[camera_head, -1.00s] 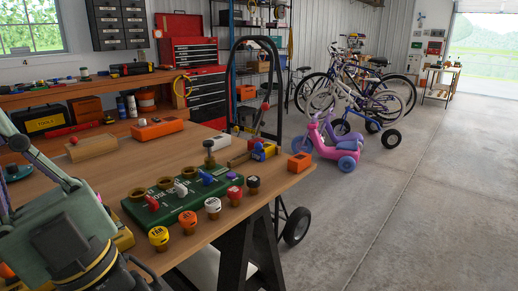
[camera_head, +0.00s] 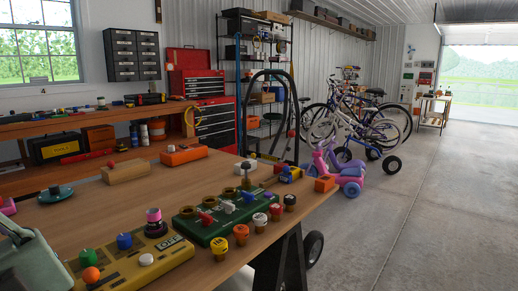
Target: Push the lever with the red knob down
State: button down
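A small red knob (camera_head: 291,134) shows on a thin upright lever at the right end of the workbench. The lever appears to rise from the small blue-and-yellow device (camera_head: 290,174) there; its lower part is hard to make out against the black hoop behind. Another red knob (camera_head: 111,163) sits on top of a wooden block (camera_head: 125,172) further left. Part of my arm, pale green, shows at the lower left corner, well away from the lever. My gripper's fingers are not seen.
Beyond stand bicycles and a pink scooter (camera_head: 335,178). Floor (camera_head: 430,225) at right is open.

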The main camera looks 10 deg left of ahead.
aim_at(291, 134)
jog(key=k+j+u, duration=0.15)
jog(key=k+j, duration=0.15)
jog(key=i+l, duration=0.25)
jog(key=i+l+u, duration=0.1)
jog(key=i+l, duration=0.2)
jog(key=l, duration=0.2)
jog(key=i+l, duration=0.25)
jog(key=l, duration=0.15)
jog(key=i+l, duration=0.25)
jog(key=l, duration=0.15)
jog(key=i+l+u, duration=0.1)
jog(key=i+l, duration=0.35)
jog(key=l, duration=0.35)
jog(key=i+j, duration=0.15)
jog(key=j, duration=0.15)
jog(key=i+j, duration=0.15)
jog(key=j, duration=0.15)
jog(key=u, duration=0.05)
